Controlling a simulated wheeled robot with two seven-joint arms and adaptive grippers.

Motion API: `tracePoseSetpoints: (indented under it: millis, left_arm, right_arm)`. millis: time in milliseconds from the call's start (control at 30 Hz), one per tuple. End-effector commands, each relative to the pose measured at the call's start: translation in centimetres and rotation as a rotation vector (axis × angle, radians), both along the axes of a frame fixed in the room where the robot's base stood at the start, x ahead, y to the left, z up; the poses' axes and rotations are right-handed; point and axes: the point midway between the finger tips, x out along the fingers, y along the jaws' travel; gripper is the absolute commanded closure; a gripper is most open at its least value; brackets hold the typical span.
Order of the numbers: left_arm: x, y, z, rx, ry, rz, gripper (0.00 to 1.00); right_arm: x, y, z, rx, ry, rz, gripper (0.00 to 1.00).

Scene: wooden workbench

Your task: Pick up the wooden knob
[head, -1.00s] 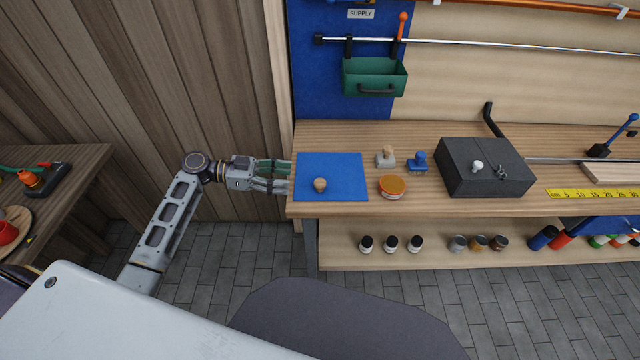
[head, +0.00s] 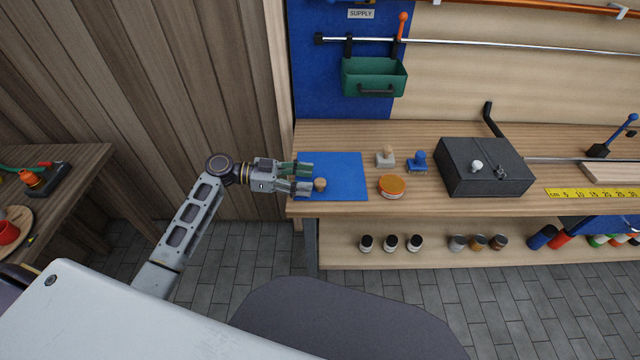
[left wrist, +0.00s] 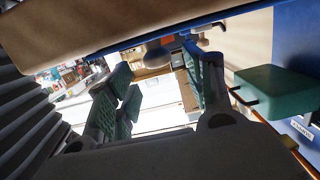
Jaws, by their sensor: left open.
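The wooden knob (head: 319,184) is small, round and tan. It stands on the blue mat (head: 345,170) at the left end of the workbench. My left gripper (head: 309,177) is open over the mat's left part, its green-padded fingers pointing right. The lower finger's tip is right beside the knob in the head view; I cannot tell whether it touches. In the left wrist view the open fingers (left wrist: 165,85) show nothing held, and the bench appears tilted across the top. My right gripper is not in view.
An orange-lidded tin (head: 392,186), a grey stamp with wooden handle (head: 386,157) and a blue stamp (head: 418,162) stand right of the mat. A dark box (head: 486,168) is farther right. A green bin (head: 374,78) hangs behind. The mat's right part is clear.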

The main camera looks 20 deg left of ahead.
Motion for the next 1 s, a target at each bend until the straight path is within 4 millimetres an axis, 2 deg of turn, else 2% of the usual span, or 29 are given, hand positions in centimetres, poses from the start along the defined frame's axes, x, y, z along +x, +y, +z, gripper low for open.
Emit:
tracePoseSetpoints:
  millis: [167,433,1000]
  left_arm:
    - [0.4,-1.6,-0.2,-0.002,0.000,-0.002,0.48]
    - [1.1,-4.1,-0.8,-0.001,0.000,0.000,0.48]
    - [1.2,-4.5,-0.9,0.000,0.000,0.000,0.49]
  right_arm:
    - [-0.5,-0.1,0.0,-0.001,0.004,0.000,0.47]
    - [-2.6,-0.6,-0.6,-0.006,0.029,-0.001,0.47]
    - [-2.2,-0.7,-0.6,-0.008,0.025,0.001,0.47]
